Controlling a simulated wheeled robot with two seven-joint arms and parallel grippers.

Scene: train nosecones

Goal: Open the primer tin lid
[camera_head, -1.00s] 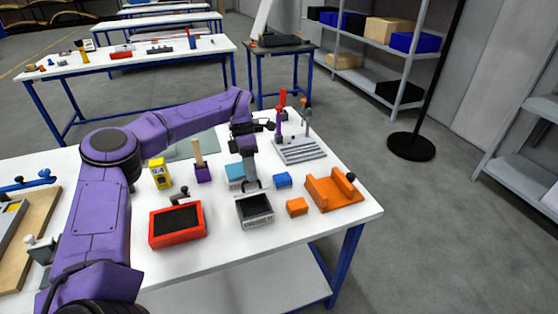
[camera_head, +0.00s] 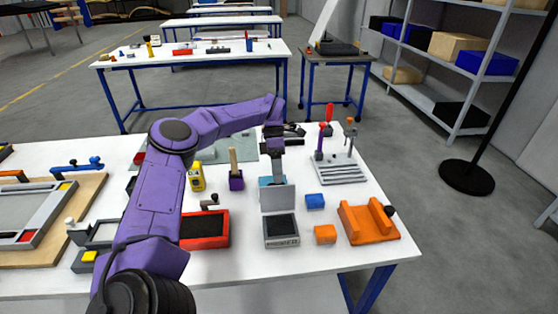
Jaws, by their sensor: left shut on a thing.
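The primer tin (camera_head: 281,231) is a grey box with a dark top opening and lettering on its front, standing near the front of the white table. Its pale grey lid (camera_head: 278,201) stands raised, about upright, at the tin's back edge. My left gripper (camera_head: 277,179) is at the top edge of the lid, shut on it. The fingertips are small and partly hidden behind the lid. My right gripper is not in view.
A red tray (camera_head: 205,240) stands left of the tin. A purple block with a wooden handle (camera_head: 236,181) and a tool rack (camera_head: 340,171) stand farther back.

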